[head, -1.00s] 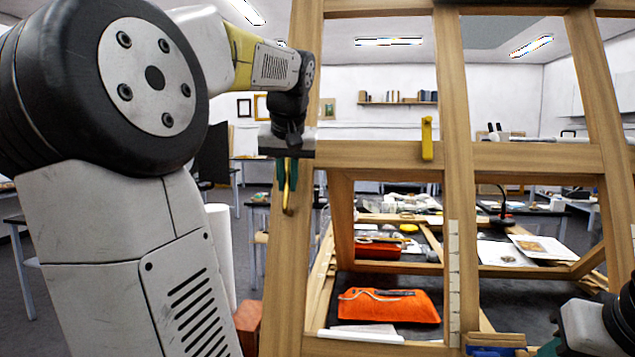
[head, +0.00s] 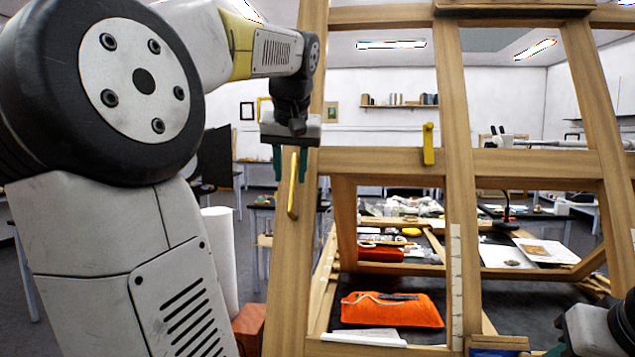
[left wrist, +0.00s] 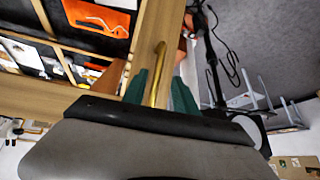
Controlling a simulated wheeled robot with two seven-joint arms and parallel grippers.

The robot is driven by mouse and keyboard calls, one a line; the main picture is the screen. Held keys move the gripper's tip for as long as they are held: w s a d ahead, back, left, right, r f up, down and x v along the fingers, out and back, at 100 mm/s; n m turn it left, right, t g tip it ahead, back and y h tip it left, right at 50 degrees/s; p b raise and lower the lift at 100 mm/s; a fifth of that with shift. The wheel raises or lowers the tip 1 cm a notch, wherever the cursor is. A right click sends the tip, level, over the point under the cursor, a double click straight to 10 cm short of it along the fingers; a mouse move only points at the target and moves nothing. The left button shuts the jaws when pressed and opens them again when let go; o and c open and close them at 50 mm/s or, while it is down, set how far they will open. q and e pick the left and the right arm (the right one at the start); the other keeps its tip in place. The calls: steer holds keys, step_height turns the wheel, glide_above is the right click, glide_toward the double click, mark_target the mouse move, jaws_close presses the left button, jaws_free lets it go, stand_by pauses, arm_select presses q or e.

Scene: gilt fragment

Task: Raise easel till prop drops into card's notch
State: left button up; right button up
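The wooden easel frame (head: 456,100) stands upright close in front of me. A yellow handle (head: 293,190) is on its left post; it also shows in the left wrist view (left wrist: 158,75). My left gripper (head: 292,165) is open, its green fingers on either side of the handle with visible gaps; they also show in the left wrist view (left wrist: 160,92). A white strip with marks or notches along its edge (head: 456,285) runs down the middle post. I cannot clearly identify the prop. My right gripper (head: 552,352) is mostly cut off at the bottom right, its fingers largely hidden.
A yellow tab (head: 429,145) sits on the easel's crossbar (head: 385,160). Through the frame I see an orange pouch (head: 390,310) on a dark surface and a red case (head: 380,254) behind. A white roll (head: 221,260) stands left of the easel, beyond my left arm.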

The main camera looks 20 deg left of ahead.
arm_select(q)
steer(key=shift+v, duration=2.15)
